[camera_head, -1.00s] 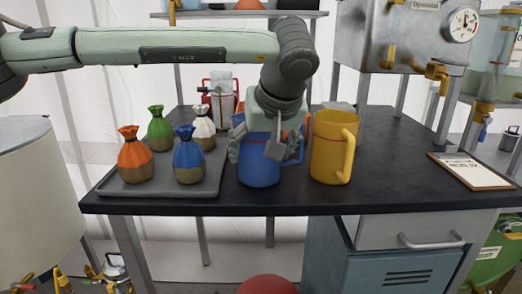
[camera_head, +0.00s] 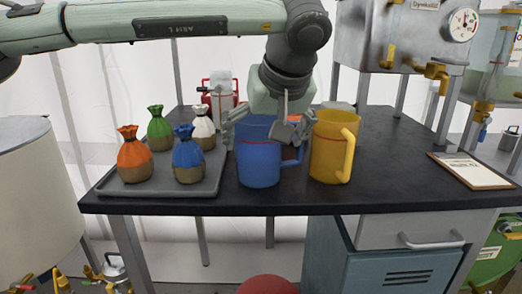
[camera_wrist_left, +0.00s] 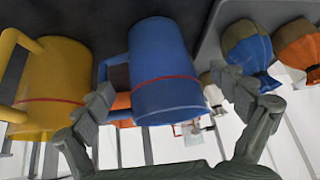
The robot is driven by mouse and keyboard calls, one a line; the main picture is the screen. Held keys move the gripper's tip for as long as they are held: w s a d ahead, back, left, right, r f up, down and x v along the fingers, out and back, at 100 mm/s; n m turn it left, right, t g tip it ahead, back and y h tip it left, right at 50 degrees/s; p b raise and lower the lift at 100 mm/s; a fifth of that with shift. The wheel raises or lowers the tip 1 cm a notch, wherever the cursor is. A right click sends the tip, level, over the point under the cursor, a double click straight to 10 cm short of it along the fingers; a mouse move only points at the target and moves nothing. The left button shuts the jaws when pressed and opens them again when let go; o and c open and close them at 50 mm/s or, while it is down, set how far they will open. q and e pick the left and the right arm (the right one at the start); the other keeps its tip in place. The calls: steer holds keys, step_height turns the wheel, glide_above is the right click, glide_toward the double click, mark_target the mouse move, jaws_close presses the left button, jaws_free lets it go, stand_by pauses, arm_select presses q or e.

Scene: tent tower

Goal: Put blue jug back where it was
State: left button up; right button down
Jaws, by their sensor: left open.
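The blue jug (camera_head: 259,163) stands upright on the dark table, between the tray and the yellow jug (camera_head: 327,150). Its handle points right, toward the yellow jug. My left gripper (camera_head: 268,132) is open above and behind the blue jug's rim, its fingers spread to either side. In the left wrist view the blue jug (camera_wrist_left: 163,65) shows between the open fingers (camera_wrist_left: 175,125), with a gap on the right side. The yellow jug (camera_wrist_left: 55,80) is close beside it there. My right gripper is not in view.
A grey tray (camera_head: 160,188) with orange, green, blue and white tied bags sits left of the blue jug. A red-framed container (camera_head: 221,95) stands behind. A clipboard (camera_head: 473,170) lies at the right. The table is clear between the yellow jug and the clipboard.

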arm_select(q)
steer(key=v, duration=0.6)
steer(key=shift+s+r, duration=0.2)
steer(key=shift+r, duration=0.15)
steer(key=shift+s+d+r, duration=0.15)
steer(key=shift+s+r, duration=0.25)
steer(key=shift+r, duration=0.15)
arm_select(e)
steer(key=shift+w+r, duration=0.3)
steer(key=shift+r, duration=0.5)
